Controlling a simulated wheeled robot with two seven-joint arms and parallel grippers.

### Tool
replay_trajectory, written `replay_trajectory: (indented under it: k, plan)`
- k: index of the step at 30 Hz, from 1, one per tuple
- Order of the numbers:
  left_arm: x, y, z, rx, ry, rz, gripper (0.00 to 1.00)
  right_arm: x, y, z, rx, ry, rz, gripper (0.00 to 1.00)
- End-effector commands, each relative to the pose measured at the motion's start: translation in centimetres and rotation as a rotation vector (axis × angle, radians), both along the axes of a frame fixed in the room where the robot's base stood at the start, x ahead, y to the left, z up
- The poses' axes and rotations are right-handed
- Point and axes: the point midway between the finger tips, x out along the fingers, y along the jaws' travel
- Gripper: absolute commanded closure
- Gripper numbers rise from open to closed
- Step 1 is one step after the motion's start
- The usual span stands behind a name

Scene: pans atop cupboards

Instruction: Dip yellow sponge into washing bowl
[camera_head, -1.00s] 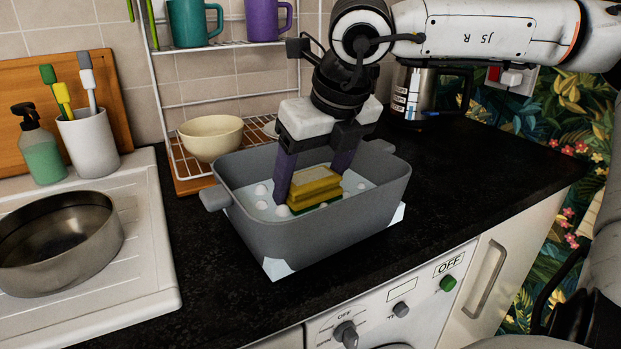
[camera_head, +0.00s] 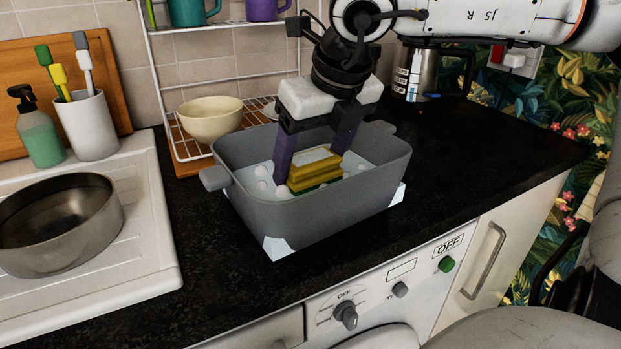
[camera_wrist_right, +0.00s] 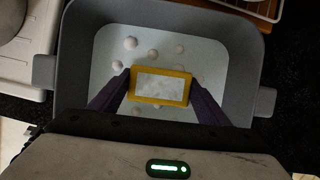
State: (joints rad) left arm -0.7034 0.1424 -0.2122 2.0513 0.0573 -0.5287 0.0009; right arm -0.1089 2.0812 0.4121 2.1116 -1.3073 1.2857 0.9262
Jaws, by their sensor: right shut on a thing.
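The washing bowl (camera_head: 325,215) is a grey rectangular tub with side handles, standing on the black worktop. It holds pale water with white bubbles, and it also shows in the right wrist view (camera_wrist_right: 237,50). The yellow sponge (camera_head: 312,172) has a pale top and a green underside. My right gripper (camera_head: 314,165) reaches down inside the bowl, shut on the sponge with one purple finger at each side. The sponge is low in the bowl; whether its underside is in the water is hard to tell. The sponge is centred between the fingers in the wrist view (camera_wrist_right: 160,86). My left gripper is not in view.
A metal pan (camera_head: 60,222) sits on the white draining board at left, near a soap bottle (camera_head: 40,135) and a brush cup (camera_head: 88,126). A wire rack with a cream bowl (camera_head: 210,119) stands behind the washing bowl. A kettle (camera_head: 425,75) stands at back right. The right worktop is clear.

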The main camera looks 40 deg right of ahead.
Motion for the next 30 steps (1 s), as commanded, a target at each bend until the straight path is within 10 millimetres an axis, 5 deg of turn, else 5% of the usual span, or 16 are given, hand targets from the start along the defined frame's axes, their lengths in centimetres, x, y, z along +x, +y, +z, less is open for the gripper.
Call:
replay_trajectory:
  k: [11, 30]
  plan:
    - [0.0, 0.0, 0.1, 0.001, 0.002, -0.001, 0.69, 0.0, 0.0, 0.2, 0.000, 0.000, 0.000, 0.48]
    - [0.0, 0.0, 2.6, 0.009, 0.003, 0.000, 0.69, 0.0, 0.0, 5.3, 0.000, 0.000, -0.001, 0.48]
